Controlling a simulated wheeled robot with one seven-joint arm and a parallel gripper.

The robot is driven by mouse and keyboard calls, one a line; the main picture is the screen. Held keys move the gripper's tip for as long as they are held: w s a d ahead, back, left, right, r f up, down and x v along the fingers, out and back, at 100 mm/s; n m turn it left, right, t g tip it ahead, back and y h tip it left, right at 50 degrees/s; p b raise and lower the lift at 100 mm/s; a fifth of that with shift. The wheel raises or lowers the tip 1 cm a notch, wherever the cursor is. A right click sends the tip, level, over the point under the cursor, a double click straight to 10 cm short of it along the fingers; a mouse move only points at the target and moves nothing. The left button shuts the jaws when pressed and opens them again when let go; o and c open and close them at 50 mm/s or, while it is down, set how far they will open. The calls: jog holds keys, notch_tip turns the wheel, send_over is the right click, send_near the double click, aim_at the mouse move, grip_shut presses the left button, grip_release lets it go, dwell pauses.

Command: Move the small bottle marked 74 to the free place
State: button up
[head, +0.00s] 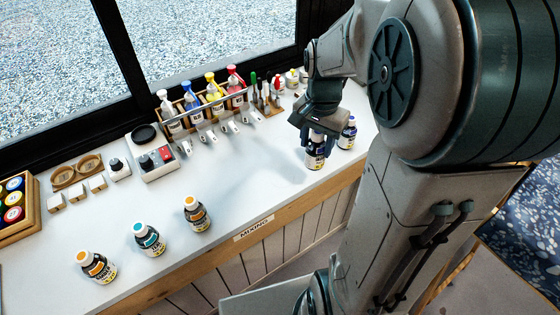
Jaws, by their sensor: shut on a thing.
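My gripper (314,135) is over the right part of the white counter (245,185), pointing down. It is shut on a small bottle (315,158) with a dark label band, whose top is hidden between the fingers. I cannot tell whether its base touches the counter. A similar small bottle with a blue band (347,134) stands just right of it. To the left stand an orange-capped bottle (196,215), a teal-capped bottle (150,239) and another orange-capped bottle (96,267). The numbers on the labels are too small to read.
The counter between the nearest orange-capped bottle and my gripper is bare. A "MIXING" sign (253,229) is on the front edge. Behind are a rack of coloured bottles (207,103), a small scale (152,153) and wooden rings (77,171). A paint tray (18,202) is far left.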

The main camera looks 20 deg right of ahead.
jog(key=shift+w+a+f+p, duration=0.2)
jog(key=shift+w+a+f, duration=0.45)
jog(key=shift+a+f, duration=0.75)
jog(key=shift+w+a+f+p, duration=0.2)
jog(key=shift+w+a+f, duration=0.45)
jog(key=shift+a+f, duration=0.7)
jog(key=shift+w+a+f+p, duration=0.2)
jog(key=shift+w+a+f, duration=0.6)
jog(key=shift+f, duration=0.95)
jog(key=shift+s+a, duration=0.15)
jog(key=shift+f, duration=0.15)
jog(key=o, duration=1)
jog(key=shift+o, duration=0.2)
